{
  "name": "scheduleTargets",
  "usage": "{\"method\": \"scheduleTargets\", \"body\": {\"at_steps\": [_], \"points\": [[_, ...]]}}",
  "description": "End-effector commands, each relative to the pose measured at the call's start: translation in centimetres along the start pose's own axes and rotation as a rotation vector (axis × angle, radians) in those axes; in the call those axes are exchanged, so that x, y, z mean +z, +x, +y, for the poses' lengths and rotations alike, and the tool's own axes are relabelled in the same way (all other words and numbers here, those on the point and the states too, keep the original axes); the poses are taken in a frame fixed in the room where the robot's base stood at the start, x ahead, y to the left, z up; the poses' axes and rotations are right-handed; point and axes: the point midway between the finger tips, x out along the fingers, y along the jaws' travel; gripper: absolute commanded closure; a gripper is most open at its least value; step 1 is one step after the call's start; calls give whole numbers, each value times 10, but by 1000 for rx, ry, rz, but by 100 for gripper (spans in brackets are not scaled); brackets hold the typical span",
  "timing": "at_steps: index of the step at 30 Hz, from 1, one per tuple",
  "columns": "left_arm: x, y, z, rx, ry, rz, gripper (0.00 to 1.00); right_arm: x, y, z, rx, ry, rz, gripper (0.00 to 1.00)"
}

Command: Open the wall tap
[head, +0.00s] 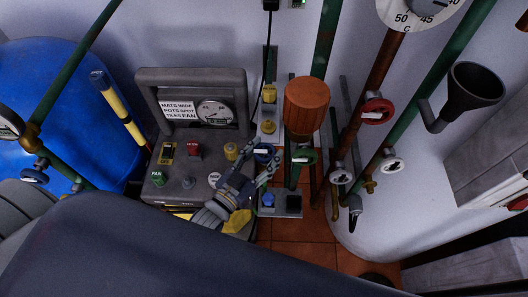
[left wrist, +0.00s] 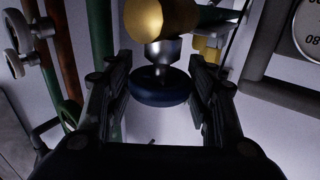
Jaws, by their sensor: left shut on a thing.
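The blue tap wheel (head: 264,151) is by the wall, right of the grey control box. In the left wrist view the dark blue wheel (left wrist: 160,90) sits on a metal stem below a brass body (left wrist: 160,18). My left gripper (head: 259,163) reaches it from the lower left. In the left wrist view its fingers lie on both sides of the wheel, shut on its rim. The exact contact points are dark and hard to see. My right gripper is not in view.
The grey control box (head: 195,195) with a gauge stands left of my gripper. Red (head: 376,109) and white (head: 340,174) wheels sit on pipes farther right. A blue tank (head: 60,85) fills the left.

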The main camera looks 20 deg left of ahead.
Motion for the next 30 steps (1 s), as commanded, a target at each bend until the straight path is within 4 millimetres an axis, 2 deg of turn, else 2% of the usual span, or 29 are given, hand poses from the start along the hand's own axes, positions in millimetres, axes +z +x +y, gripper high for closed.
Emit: {"method": "scheduleTargets", "body": {"at_steps": [4,5,7,20,23,30], "points": [[-2,1,0,0,2,5,74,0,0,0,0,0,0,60],[-2,1,0,0,2,5,46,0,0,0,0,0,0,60],[-2,1,0,1,2,5,30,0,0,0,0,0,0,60],[0,-4,0,1,1,0,29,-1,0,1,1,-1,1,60],[1,-16,0,1,0,-2,29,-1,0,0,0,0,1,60],[1,-65,0,2,0,-3,29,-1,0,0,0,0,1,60]]}}
